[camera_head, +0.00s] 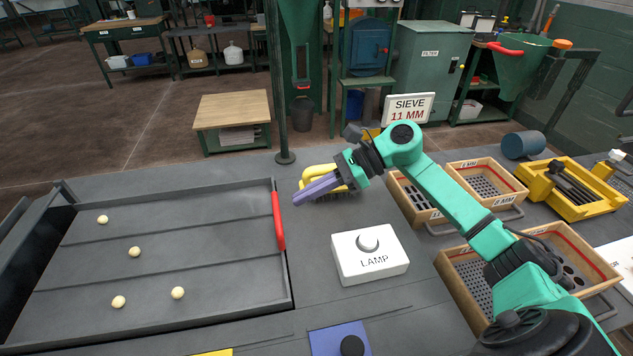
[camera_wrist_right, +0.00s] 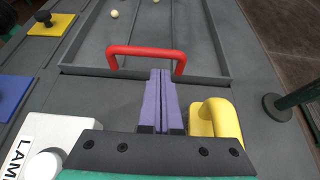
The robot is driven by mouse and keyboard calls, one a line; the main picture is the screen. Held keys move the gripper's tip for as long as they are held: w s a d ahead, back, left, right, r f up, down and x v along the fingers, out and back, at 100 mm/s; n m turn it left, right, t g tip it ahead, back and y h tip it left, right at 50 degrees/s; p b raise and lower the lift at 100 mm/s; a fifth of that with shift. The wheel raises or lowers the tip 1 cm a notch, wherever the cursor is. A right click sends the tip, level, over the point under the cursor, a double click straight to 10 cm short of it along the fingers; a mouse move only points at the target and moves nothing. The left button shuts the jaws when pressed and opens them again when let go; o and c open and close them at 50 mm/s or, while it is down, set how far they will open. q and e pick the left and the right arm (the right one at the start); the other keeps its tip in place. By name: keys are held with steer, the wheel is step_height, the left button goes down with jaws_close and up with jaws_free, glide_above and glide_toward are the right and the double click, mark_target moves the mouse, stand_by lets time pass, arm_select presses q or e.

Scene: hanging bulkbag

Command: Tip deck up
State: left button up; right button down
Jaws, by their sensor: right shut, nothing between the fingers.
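The deck is a grey shallow tray (camera_head: 200,263) at the left in the head view, lying flat with several pale balls on it. A red handle (camera_head: 278,221) stands on its right edge; it also shows in the right wrist view (camera_wrist_right: 145,49). My right gripper (camera_head: 297,201) has purple fingers, shut and empty, pointing at the handle from the right. In the right wrist view its fingertips (camera_wrist_right: 160,73) overlap the handle's span; I cannot tell whether they touch it. My left gripper is not in view.
A yellow-handled brush (camera_head: 318,172) lies right beside my right gripper. A white LAMP box (camera_head: 370,268) and a blue block with a black knob (camera_head: 325,341) are nearer. Wooden sieve boxes (camera_head: 455,250) and a yellow rack (camera_head: 565,205) stand at the right. A post (camera_head: 285,157) rises behind.

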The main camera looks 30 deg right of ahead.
steer(key=p+x, duration=0.1)
steer(key=x, duration=0.3)
steer(key=shift+w+a, duration=0.1)
steer(key=shift+a, duration=0.05)
steer(key=shift+a+f, duration=0.2)
steer(key=shift+r, duration=0.1)
